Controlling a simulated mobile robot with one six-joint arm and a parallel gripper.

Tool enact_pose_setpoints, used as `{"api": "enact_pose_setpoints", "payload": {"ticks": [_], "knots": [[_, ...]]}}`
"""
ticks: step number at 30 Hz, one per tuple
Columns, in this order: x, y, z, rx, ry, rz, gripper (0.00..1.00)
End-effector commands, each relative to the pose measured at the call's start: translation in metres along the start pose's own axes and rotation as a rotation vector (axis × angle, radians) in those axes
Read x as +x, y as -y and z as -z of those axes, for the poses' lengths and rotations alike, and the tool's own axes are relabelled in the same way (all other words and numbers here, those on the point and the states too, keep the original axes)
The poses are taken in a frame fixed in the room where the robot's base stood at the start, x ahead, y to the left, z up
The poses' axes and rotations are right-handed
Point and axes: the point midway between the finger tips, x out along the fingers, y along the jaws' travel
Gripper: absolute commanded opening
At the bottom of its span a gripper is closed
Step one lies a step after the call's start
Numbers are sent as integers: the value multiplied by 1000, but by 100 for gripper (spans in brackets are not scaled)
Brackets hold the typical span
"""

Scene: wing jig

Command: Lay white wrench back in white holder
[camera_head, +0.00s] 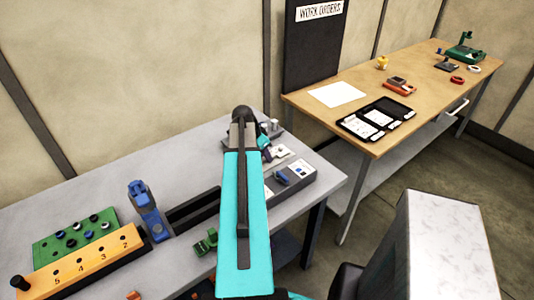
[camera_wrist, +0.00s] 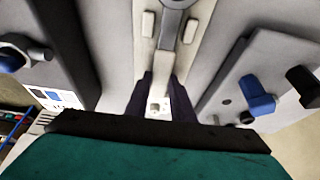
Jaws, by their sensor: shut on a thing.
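In the wrist view my gripper (camera_wrist: 160,104) has its two dark fingers closed on the pale handle of the white wrench (camera_wrist: 168,58). The wrench runs up the picture from the fingers, and a grey rounded part shows at the top edge. The white holder (camera_wrist: 200,14) is a pale strip with small raised pads on both sides of the wrench. The wrench lies over this strip, lined up along it; I cannot tell whether it touches. In the head view my arm hides the fingers and the wrench.
A grey block with a blue knob (camera_wrist: 257,97) and a black knob stands right of the fingers. A blue-ended part (camera_wrist: 12,62) is at left. On the grey bench are a blue tool (camera_head: 146,208), a green board (camera_head: 75,238) and a numbered orange block (camera_head: 82,262). A wooden table (camera_head: 345,80) stands behind.

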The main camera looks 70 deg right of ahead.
Motion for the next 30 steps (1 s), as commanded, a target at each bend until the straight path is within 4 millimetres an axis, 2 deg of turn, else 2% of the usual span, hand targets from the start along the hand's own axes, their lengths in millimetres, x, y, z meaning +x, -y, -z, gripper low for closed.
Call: {"api": "enact_pose_setpoints", "payload": {"ticks": [6,7,10,11,23,30], "knots": [[0,0,1,0,-1,0,0],[0,0,1,0,-1,0,25],[0,0,1,0,-1,0,42],[0,0,1,0,-1,0,43],[-2,0,0,0,0,0,43],[-15,0,0,1,-1,1,43]]}}
